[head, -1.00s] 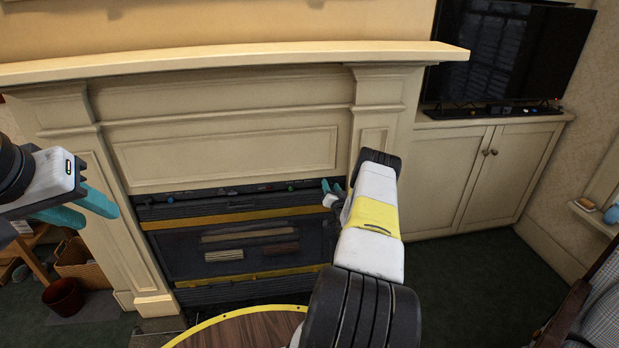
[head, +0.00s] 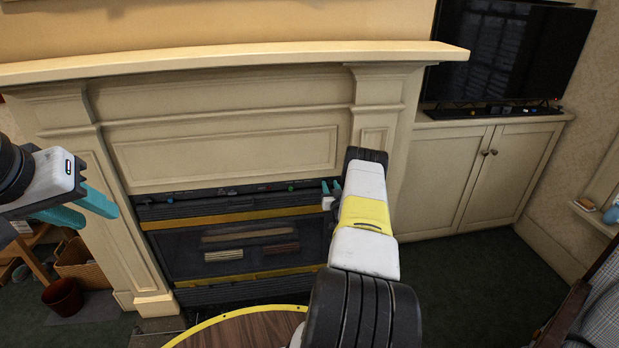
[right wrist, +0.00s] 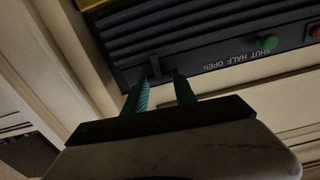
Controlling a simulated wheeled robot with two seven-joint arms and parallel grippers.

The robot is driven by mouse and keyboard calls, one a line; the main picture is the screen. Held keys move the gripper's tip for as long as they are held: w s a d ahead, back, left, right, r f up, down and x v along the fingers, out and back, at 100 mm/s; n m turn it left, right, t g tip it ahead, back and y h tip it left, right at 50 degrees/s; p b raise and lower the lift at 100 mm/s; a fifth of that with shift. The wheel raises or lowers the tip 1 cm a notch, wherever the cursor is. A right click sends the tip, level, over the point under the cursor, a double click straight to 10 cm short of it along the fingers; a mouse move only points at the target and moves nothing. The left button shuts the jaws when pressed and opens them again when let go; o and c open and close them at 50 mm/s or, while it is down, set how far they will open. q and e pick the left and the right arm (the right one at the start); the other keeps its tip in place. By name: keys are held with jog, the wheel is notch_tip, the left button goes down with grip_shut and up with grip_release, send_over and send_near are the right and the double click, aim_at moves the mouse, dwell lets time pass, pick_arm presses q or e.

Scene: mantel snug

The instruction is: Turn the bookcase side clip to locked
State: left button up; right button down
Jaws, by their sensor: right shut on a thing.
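I cannot make out a bookcase side clip in either view. My right gripper (head: 332,189) is at the upper right corner of the dark fireplace front (head: 190,243). In the right wrist view its teal fingers (right wrist: 160,88) stand on either side of a small dark tab (right wrist: 155,66) and are shut on it. The tab sticks out of the dark panel near lettering that reads SHUT HALF OPEN (right wrist: 233,60). In the head view the tab is too small to tell apart.
The cream mantel surround (head: 225,155) frames the fireplace front closely. A green knob (right wrist: 267,42) and a red knob (right wrist: 315,31) sit along the panel. A round wooden table (head: 240,330) stands in front. A cabinet (head: 455,175) with a television (head: 505,50) is at the right.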

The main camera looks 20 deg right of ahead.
jog(key=shift+n, duration=0.4)
jog(key=c, duration=1.3)
grip_release()
jog(key=v, duration=0.8)
jog(key=shift+d, duration=0.1)
jog(key=shift+w, duration=0.1)
